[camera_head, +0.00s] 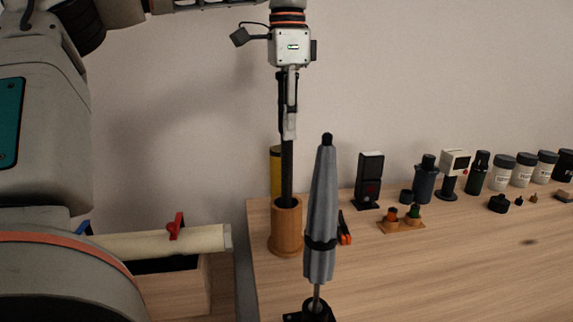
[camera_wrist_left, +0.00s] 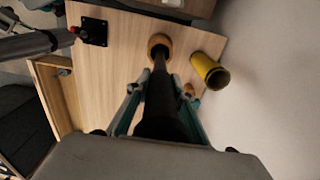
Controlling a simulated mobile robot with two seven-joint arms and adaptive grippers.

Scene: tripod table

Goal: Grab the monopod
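The monopod appears to be the thin black pole (camera_head: 287,172) standing upright in a round wooden cup (camera_head: 286,237) near the table's left edge. My left gripper (camera_head: 290,122) points straight down over its top. In the left wrist view, the pole (camera_wrist_left: 160,98) runs between the two fingers of the left gripper (camera_wrist_left: 157,86) and down into the wooden cup (camera_wrist_left: 160,41). Gaps show between the pole and both fingertips, so the gripper looks open around it. The pole's top end is hidden by the gripper in the head view. My right gripper is not in view.
A folded grey umbrella (camera_head: 322,215) stands close to the right of the cup, on a black base (camera_head: 308,312). A yellow cylinder (camera_head: 275,170) stands behind the pole. Bottles, jars (camera_head: 502,172) and small items line the table's back. The table's middle right (camera_head: 450,270) is clear.

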